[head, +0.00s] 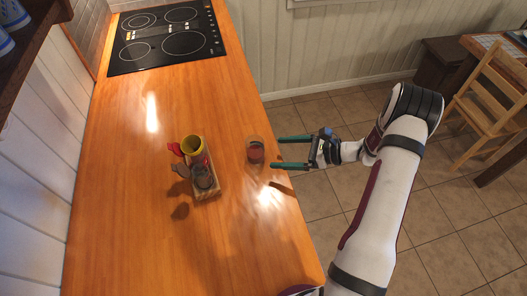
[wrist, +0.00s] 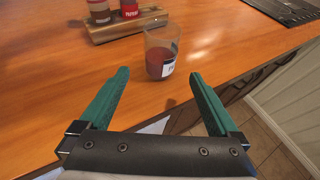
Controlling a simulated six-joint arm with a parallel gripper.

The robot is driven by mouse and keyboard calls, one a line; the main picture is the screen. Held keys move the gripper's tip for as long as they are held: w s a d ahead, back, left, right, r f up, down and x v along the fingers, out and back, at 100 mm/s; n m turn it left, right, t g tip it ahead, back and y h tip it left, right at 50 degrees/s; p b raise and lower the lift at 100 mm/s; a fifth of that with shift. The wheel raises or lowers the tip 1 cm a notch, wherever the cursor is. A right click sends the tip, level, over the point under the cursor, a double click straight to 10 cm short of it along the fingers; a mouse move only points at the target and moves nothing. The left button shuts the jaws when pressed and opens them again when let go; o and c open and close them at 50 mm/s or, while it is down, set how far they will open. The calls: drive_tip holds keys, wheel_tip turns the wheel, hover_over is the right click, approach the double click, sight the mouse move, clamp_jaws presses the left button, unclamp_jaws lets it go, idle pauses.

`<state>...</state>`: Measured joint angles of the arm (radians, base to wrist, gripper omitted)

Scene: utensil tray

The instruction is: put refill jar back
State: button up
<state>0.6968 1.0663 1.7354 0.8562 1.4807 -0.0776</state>
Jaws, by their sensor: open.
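A clear glass jar with dark red contents and a white label stands upright on the wooden counter. I take this jar (head: 255,152) to be the refill jar; it also shows in the wrist view (wrist: 161,58). My gripper (head: 276,152) is open and empty, to the right of the jar, with its green fingers pointing at it. In the wrist view my gripper (wrist: 158,76) has the jar just ahead, between the lines of its fingertips. A small wooden tray (head: 208,192) stands left of the jar and holds other containers.
The wrist view shows a red-labelled jar (wrist: 130,9) there. A black cooktop (head: 165,38) lies at the far end. The counter (head: 130,225) is otherwise clear; its right edge runs under my gripper.

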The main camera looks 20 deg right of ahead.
drive_tip(key=s+a+r+n+g+h, duration=0.1)
drive_tip(key=s+a+r+n+g, duration=0.4)
drive_tip(key=r, duration=0.3)
drive_tip(key=s+a+r+n+g+h, duration=0.1)
drive_tip(key=s+a+r+n+g, duration=0.1)
drive_tip(key=s+a+r+n, duration=0.4)
drive_tip(key=s+r+n+h, duration=0.2)
drive_tip(key=s+n+h, duration=0.1)
drive_tip(key=s, duration=0.5)
drive_tip(key=s+r+n+h, duration=0.2)
drive_tip(key=s+n+h, duration=0.2)
drive_tip(key=s, duration=0.5)
drive_tip(key=shift+s+n+h, duration=0.2)
drive_tip(key=shift+n+h, duration=0.1)
